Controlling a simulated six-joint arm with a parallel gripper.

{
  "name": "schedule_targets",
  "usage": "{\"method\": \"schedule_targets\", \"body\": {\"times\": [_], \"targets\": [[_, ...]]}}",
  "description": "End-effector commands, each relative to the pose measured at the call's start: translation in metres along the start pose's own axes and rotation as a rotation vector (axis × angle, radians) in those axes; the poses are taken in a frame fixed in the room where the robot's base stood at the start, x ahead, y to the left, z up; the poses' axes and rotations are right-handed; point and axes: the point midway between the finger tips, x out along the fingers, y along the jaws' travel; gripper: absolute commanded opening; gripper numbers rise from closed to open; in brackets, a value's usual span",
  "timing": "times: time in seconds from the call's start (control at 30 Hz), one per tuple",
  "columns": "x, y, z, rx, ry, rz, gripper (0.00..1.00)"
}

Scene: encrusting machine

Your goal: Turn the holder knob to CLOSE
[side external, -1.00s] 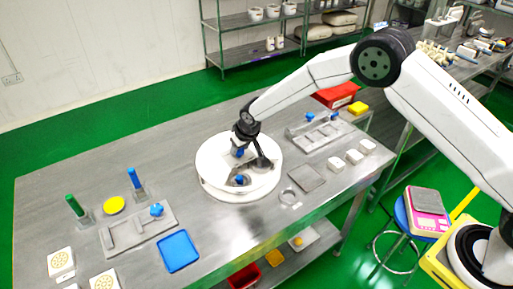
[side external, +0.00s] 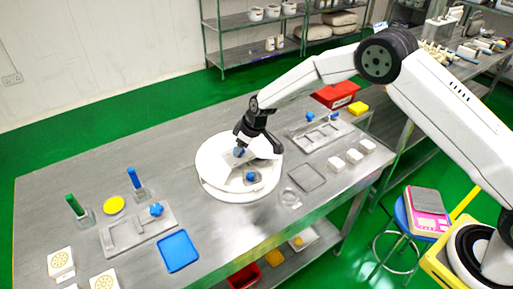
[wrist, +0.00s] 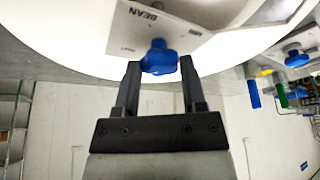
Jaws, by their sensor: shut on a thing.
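A round white disc (side external: 212,181) stands on the steel table and carries a pale plate with two blue knobs. My gripper (side external: 240,148) reaches down over the disc and is shut on the farther blue knob (side external: 239,153). In the wrist view, the two black fingers of my gripper (wrist: 160,72) stand on either side of this blue knob (wrist: 160,57). Lettering like "BEAN" shows on the plate (wrist: 183,37) above it; a smaller mark to the left is unreadable. The second blue knob (side external: 251,176) is free, nearer the front of the disc.
A grey tray with a blue knob (side external: 140,232), a blue tray (side external: 178,251) and upright green and blue pieces stand at the left. Another grey fixture (side external: 320,134), a red bin (side external: 338,95) and white blocks (side external: 353,156) are at the right.

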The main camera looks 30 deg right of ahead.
Motion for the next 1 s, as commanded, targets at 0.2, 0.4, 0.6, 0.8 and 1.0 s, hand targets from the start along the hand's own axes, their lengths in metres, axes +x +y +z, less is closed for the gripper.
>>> {"method": "schedule_targets", "body": {"times": [0.2,0.4,0.6,0.8,1.0], "targets": [[0.0003,0.0015,0.0,-0.101,0.0,-0.041,0.0],[0.0005,0.0025,0.0002,-0.193,-0.001,-0.08,0.0],[0.0004,0.0032,-0.0005,-0.287,0.0,-0.118,0.0],[0.0009,0.0041,-0.0004,-0.381,-0.001,-0.156,0.0],[0.0009,0.0051,-0.0008,-0.473,-0.001,-0.194,0.0]]}}
